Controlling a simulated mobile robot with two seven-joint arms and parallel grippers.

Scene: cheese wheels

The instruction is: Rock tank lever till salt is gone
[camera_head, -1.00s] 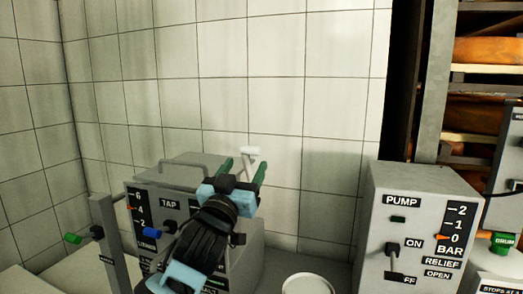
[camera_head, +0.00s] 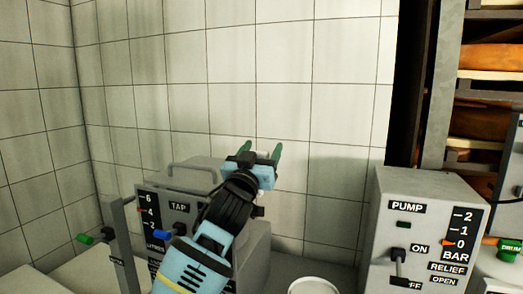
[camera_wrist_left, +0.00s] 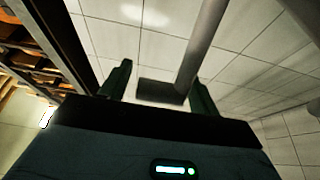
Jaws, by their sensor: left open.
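My left gripper (camera_head: 262,148) is open, its two green fingers pointing up and away above the right side of the grey tank box (camera_head: 182,216) marked TAP. In the left wrist view, a grey rod (camera_wrist_left: 204,42) with a dark crosspiece (camera_wrist_left: 162,91) at its end shows between the open fingers (camera_wrist_left: 160,84); it looks like the lever's T-handle. I cannot tell whether a finger touches it. In the head view the handle is hidden or out of sight. The tank's litre gauge (camera_head: 147,222) has an orange pointer near 4. No salt is visible. My right gripper is not in view.
A blue-handled tap (camera_head: 162,234) and a green-handled lever (camera_head: 84,239) stand at left. The grey PUMP box (camera_head: 412,230) stands right, its BAR pointer near 0. A white round container (camera_head: 313,285) sits between. Tiled wall (camera_head: 310,90) closes the back.

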